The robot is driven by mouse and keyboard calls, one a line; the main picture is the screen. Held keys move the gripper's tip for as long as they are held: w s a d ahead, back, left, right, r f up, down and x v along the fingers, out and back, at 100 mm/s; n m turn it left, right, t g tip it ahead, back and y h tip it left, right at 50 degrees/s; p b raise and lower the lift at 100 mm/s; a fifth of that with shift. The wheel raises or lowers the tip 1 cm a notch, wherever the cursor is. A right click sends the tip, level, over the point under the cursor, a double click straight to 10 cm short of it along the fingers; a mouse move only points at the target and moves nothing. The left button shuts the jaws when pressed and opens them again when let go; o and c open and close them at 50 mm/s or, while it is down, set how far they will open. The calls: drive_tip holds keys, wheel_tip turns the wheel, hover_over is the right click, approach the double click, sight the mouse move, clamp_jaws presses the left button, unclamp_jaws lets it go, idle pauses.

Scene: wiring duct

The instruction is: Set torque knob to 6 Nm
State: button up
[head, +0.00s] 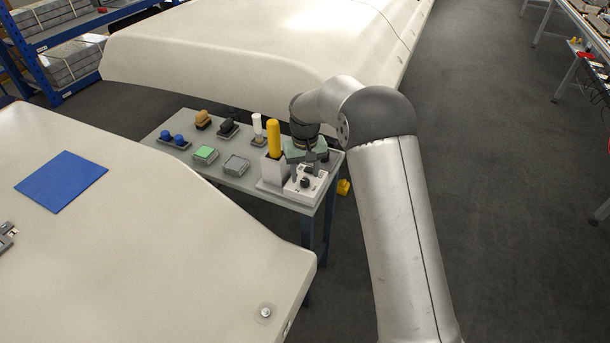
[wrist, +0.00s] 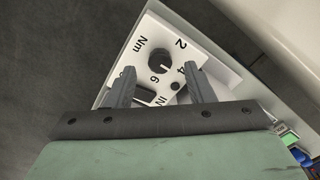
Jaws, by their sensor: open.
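The torque knob (wrist: 160,60) is a dark round knob on a white plate (wrist: 209,57) marked 2, 4, 6 and Nm in the wrist view. A small light mark on the knob is toward the 4 and 6 side; its exact reading is too small to tell. In the head view the knob (head: 305,182) sits on a white box at the table's right end. My gripper (wrist: 160,70) is open, with one finger on each side of the knob in the picture. I cannot tell whether the fingers touch it. A finger partly hides another numeral at the left.
A yellow-handled tool (head: 273,138) stands upright in a white holder beside the box. Green and grey pads (head: 206,154), blue knobs and a white bottle (head: 257,125) stand on the grey table (head: 240,183). Large cream panels lie in front and behind.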

sight(305, 183)
drive_tip(key=shift+f, duration=1.4)
drive_tip(key=c, duration=1)
